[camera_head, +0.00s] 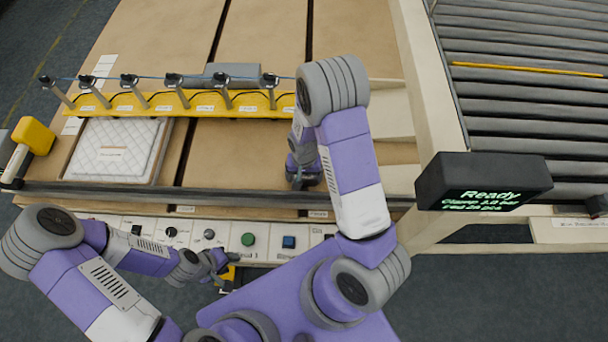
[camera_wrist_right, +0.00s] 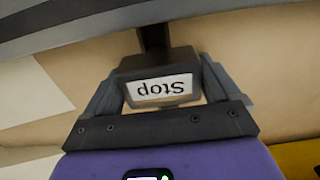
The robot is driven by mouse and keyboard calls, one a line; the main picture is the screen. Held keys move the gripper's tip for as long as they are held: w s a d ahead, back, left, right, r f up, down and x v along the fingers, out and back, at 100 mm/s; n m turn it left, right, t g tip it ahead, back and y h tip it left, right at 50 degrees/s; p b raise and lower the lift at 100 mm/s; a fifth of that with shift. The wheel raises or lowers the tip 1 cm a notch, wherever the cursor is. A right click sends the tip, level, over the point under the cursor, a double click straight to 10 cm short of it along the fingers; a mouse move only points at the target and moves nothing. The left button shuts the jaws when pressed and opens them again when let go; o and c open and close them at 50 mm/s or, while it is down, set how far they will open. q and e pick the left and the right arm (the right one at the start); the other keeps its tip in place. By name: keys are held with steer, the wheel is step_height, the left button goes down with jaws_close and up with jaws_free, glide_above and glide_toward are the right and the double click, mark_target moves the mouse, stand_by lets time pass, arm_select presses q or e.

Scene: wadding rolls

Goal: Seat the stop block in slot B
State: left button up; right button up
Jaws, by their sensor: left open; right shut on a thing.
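The stop block is a dark grey block with a white "Stop" label (camera_wrist_right: 160,89), upside down in the right wrist view. My right gripper (camera_wrist_right: 162,95) is shut on it, with a finger on each side. A dark slot (camera_wrist_right: 153,38) in the tan table top lies just beyond the block, roughly in line with it. I cannot tell whether the block touches the slot. In the head view my right gripper (camera_head: 303,182) is low near the table's front edge, and my arm hides the block. My left gripper (camera_head: 228,270) is open and empty in front of the control panel.
Another dark slot (camera_head: 187,150) runs left of my right gripper. A yellow rail (camera_head: 170,104) with several upright clamps crosses the table behind. A white quilted pad (camera_head: 115,150) lies at left. The panel has a green button (camera_head: 248,240). A display (camera_head: 484,182) reads "Ready" at right.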

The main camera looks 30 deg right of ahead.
steer(key=o, duration=1.1)
steer(key=shift+r, duration=0.1)
step_height(320, 180, up, 8)
steer(key=shift+f+p, duration=0.25)
steer(key=shift+p, duration=0.25)
steer(key=shift+f, duration=0.1)
